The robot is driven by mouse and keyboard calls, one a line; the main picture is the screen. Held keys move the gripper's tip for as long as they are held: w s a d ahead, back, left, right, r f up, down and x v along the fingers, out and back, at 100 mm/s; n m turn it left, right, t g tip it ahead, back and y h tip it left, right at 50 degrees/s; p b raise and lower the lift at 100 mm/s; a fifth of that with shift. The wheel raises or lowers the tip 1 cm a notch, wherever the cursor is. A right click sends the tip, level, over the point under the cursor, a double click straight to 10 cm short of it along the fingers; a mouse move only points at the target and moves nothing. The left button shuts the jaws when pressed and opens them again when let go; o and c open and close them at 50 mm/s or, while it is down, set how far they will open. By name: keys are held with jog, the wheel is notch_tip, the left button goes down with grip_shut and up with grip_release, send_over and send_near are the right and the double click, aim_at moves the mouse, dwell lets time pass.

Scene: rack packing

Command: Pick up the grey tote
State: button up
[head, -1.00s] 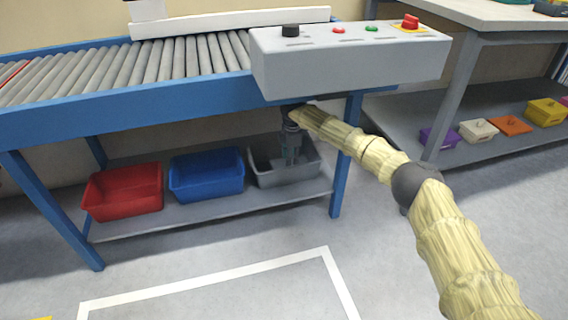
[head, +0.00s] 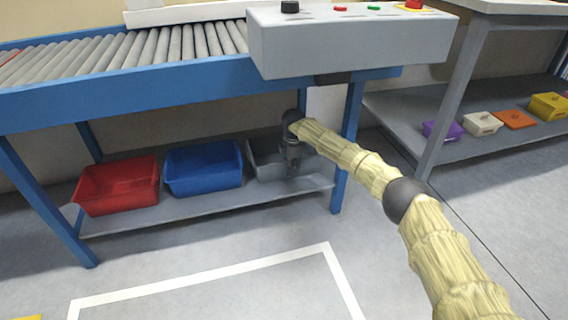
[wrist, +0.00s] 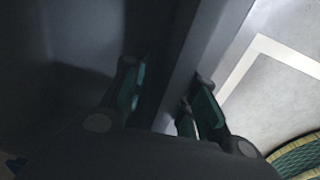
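The grey tote (head: 262,170) stands on the low shelf under the roller conveyor, at the right end of a row of totes. My gripper (head: 293,172) points down at its front right part and hides much of it in the head view. In the wrist view the two fingers of my gripper (wrist: 168,108) are apart, one on each side of a pale grey band that looks like the tote's wall (wrist: 190,50). I see a gap between the fingers and cannot tell whether either touches the wall. The dark area at left looks like the tote's inside.
A blue tote (head: 203,172) and a red tote (head: 118,188) stand to the left on the same shelf (head: 200,213). A blue conveyor leg (head: 347,150) is close to the right of my gripper. The control box (head: 350,45) overhangs above. The floor in front is clear.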

jog(key=shift+f, duration=0.35)
grip_shut()
jog(key=shift+r, duration=0.25)
